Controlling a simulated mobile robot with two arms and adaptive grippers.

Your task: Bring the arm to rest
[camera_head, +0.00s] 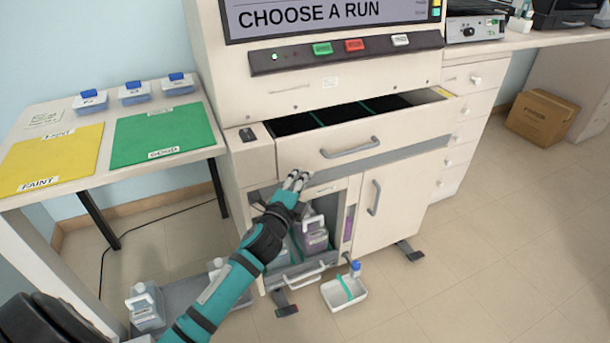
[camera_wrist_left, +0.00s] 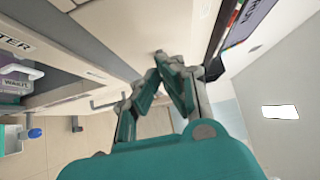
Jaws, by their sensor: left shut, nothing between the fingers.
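My left gripper (camera_head: 297,181) is shut and empty in the head view. Its teal arm reaches in from the lower left, and the fingertips are in front of the machine's lower front, just below the open drawer. In the left wrist view the left gripper (camera_wrist_left: 160,62) has its fingertips together with nothing between them. The staining machine (camera_head: 400,205) stands ahead, its wide drawer (camera_head: 310,155) pulled out. My right gripper is not in view.
A side table at the left holds a yellow mat (camera_head: 50,160) and a green mat (camera_head: 160,135). Bottles stand in the machine's open lower bay (camera_head: 345,215). A white tray (camera_head: 345,305) lies on the floor in front. A cardboard box (camera_head: 542,117) sits at right; the right floor is clear.

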